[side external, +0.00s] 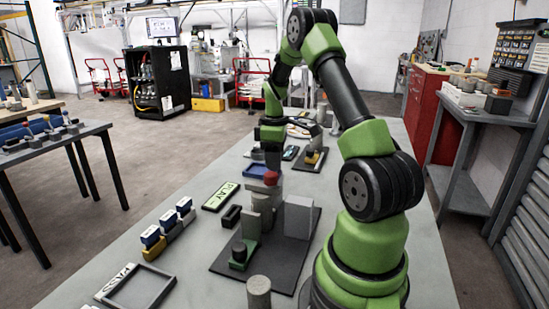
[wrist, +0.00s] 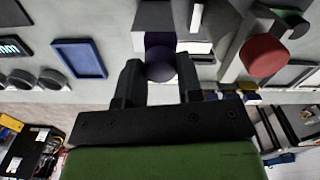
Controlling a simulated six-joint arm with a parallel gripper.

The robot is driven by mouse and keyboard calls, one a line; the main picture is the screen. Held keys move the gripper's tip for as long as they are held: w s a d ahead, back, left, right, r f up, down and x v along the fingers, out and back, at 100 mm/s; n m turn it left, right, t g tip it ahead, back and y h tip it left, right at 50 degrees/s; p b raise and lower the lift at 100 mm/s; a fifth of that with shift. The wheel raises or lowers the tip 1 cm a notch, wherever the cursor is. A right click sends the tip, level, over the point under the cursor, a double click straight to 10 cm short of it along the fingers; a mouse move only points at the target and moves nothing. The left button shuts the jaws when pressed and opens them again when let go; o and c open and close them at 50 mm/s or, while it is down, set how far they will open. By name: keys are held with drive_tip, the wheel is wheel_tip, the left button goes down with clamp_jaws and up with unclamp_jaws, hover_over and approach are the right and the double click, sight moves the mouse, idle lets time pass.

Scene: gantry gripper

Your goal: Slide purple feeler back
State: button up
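The purple feeler (wrist: 160,66) shows in the wrist view as a round dark-purple knob with a dark body above it in the picture. My gripper (wrist: 158,76) has one finger on each side of the knob. The fingers are apart and very close to its sides; I cannot tell whether they touch it. In the side external view my gripper (side external: 272,150) hangs low over the bench behind the red knob. The purple feeler cannot be made out there.
A red knob (wrist: 265,55) on a grey post stands right of my gripper in the wrist view; it also shows in the side external view (side external: 271,178). A blue tray (wrist: 80,58) lies left. Grey blocks (side external: 298,217) stand on a dark plate (side external: 280,270) nearer the camera.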

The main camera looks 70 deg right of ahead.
clamp_jaws()
drive_tip(key=shift+d, duration=1.05)
drive_tip(key=o, duration=0.8)
unclamp_jaws()
wheel_tip(320, 180, up, 10)
